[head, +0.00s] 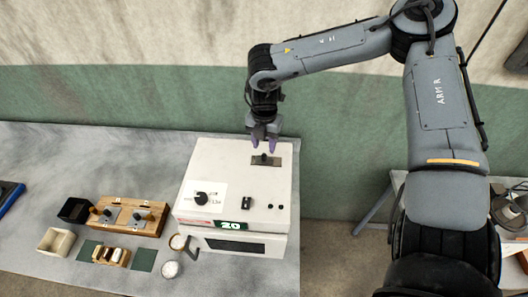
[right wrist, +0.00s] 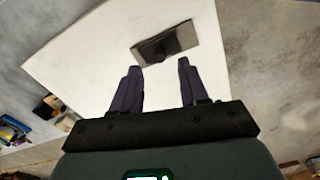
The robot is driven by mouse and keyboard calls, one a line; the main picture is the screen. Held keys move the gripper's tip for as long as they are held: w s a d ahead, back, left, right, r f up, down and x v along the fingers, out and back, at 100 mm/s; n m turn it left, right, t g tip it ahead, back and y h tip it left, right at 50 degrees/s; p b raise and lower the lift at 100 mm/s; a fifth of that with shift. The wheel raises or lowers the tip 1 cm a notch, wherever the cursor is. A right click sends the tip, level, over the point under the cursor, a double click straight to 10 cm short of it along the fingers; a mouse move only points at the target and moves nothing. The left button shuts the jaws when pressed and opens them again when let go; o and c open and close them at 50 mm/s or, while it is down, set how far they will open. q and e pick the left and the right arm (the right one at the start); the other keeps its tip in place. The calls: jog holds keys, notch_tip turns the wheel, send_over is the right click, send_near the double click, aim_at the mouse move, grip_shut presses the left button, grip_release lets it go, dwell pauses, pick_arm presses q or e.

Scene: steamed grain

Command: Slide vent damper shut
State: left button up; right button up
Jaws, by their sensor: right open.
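The vent damper is a dark knob (head: 264,158) on a grey metal plate (head: 275,160) near the back right of the white steamer box's top (head: 215,160). In the right wrist view the knob (right wrist: 158,52) sits on its plate (right wrist: 182,40), ahead of the fingertips and between their lines. My right gripper (head: 263,147) is open, with purple fingers pointing down just behind the knob. In the right wrist view the gripper (right wrist: 158,68) has nothing between its fingers. Contact with the knob cannot be told. My left gripper is out of view.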

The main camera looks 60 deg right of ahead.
aim_at(264, 154)
jog(key=shift+f, duration=2.55)
grip_shut()
